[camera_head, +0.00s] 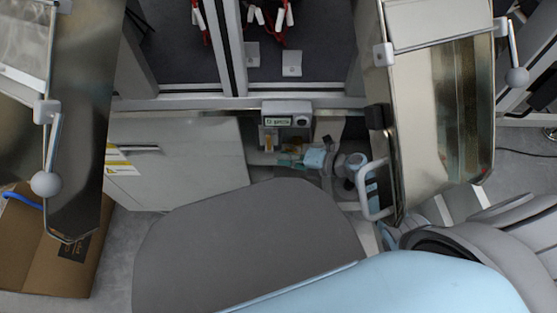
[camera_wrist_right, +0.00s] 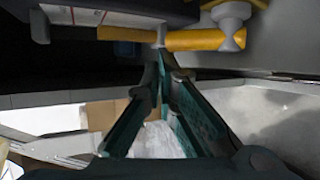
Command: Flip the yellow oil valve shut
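In the head view my right gripper (camera_head: 290,160) is small, beneath the boxed unit. My left gripper is not in view.
Metal chutes hang at the left (camera_head: 78,130) and right (camera_head: 440,110), with ball-ended levers. A white cabinet (camera_head: 180,175) stands left of the gripper. A cardboard box (camera_head: 40,250) is on the floor at left. A dark housing lies close above the fingers in the wrist view.

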